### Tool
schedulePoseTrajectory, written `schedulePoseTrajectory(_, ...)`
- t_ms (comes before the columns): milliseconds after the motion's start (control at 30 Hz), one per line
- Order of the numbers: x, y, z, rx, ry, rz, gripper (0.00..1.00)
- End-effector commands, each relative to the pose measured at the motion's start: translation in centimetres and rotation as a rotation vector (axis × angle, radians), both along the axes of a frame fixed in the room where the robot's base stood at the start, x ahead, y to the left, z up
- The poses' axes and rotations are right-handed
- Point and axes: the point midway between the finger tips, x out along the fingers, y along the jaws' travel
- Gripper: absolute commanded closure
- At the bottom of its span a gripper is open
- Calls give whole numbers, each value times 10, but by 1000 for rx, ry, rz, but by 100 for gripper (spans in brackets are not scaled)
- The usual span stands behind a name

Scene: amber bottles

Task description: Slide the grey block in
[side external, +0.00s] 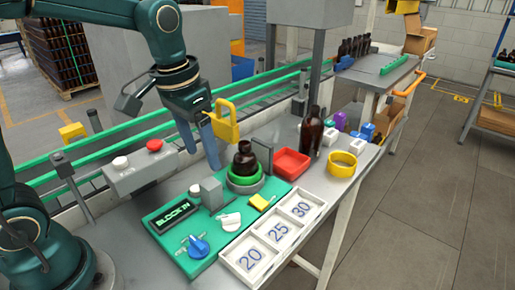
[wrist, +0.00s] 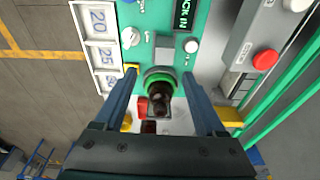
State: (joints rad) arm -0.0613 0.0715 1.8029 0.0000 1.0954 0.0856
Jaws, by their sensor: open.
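The grey block (side external: 211,193) stands on the green board (side external: 167,252), beside the round holder with the green ring (side external: 245,181). In the wrist view the grey block (wrist: 164,55) lies just beyond the ring. A short dark bottle (side external: 245,158) sits upright in the ring. My gripper (side external: 203,160) is open and empty, pointing down above and behind the board. In the wrist view its two blue fingers (wrist: 159,75) are spread on either side of the ring and bottle. A display (side external: 180,213) on the board reads "BLOCK IN".
A tall amber bottle (side external: 312,131), red tray (side external: 291,163) and yellow ring (side external: 342,164) stand right of the board. A yellow padlock-shaped part (side external: 224,121) shows beside my gripper. White trays marked 20, 25, 30 (side external: 270,238) line the front. A button box (side external: 139,172) stands left.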

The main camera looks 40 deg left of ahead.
Motion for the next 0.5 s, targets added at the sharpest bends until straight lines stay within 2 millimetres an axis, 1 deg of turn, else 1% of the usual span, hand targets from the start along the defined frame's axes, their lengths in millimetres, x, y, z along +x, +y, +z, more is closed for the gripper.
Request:
schedulePoseTrajectory(33,7,2,-11,-2,39,4,28)
schedulePoseTrajectory(100,14,5,-23,-5,79,10,28)
schedulePoseTrajectory(200,18,7,-38,-9,124,17,28)
schedulePoseTrajectory(367,17,9,-54,-13,171,23,28)
schedulePoseTrajectory(500,16,9,-68,-13,177,25,28)
